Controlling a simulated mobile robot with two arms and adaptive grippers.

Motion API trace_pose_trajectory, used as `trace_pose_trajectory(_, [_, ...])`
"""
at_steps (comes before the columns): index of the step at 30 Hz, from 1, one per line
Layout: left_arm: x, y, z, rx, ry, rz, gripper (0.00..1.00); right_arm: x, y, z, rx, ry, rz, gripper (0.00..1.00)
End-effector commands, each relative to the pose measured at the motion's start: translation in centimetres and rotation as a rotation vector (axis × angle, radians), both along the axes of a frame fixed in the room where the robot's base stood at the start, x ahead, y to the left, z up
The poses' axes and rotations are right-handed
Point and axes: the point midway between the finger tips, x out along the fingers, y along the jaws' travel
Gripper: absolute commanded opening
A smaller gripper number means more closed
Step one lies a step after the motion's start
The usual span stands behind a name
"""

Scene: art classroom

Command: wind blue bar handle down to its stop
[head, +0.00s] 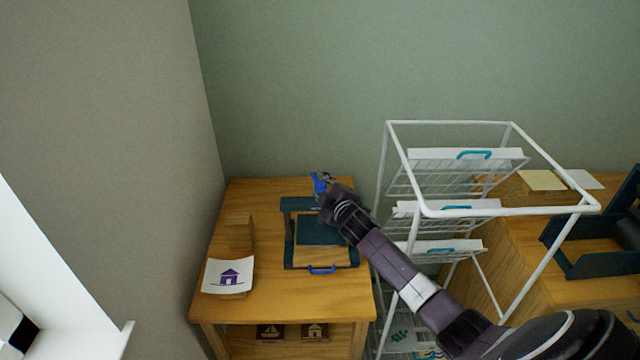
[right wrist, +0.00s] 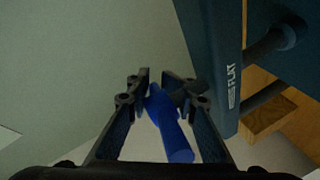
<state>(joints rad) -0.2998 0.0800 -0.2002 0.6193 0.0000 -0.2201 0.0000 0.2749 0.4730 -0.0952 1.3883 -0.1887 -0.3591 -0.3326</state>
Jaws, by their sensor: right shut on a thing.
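The blue bar handle (head: 319,184) is at the top back of a dark teal press (head: 290,243) on a wooden table. My right gripper (head: 327,183) reaches over the press from the right and is at the handle. In the right wrist view, the blue handle (right wrist: 173,130) lies between the fingers of my right gripper (right wrist: 160,88), which are shut on it near their tips. The press body (right wrist: 212,60), with the word FLAT on it, is just right of the fingers. My left gripper is not in view.
A wall is behind and left. Another dark press (head: 590,262) is at the far right.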

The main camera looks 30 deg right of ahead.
Motion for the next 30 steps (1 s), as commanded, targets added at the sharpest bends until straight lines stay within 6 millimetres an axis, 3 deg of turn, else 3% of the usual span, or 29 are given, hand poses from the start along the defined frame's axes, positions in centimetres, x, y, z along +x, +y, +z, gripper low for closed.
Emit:
trace_pose_trajectory(1, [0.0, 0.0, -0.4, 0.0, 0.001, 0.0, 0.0, -0.1, 0.3, -0.8, 0.006, 0.008, -0.008, 0.0])
trace_pose_trajectory(11, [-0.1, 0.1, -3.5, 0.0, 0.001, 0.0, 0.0, -0.3, 0.1, -1.4, 0.016, 0.008, -0.189, 0.0])
trace_pose_trajectory(24, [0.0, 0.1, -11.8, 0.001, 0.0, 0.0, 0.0, -1.1, -0.7, -1.6, 0.011, 0.007, -0.585, 0.0])
trace_pose_trajectory(30, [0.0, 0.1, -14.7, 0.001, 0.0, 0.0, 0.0, -1.5, -1.0, -1.4, 0.009, 0.008, -0.734, 0.0])
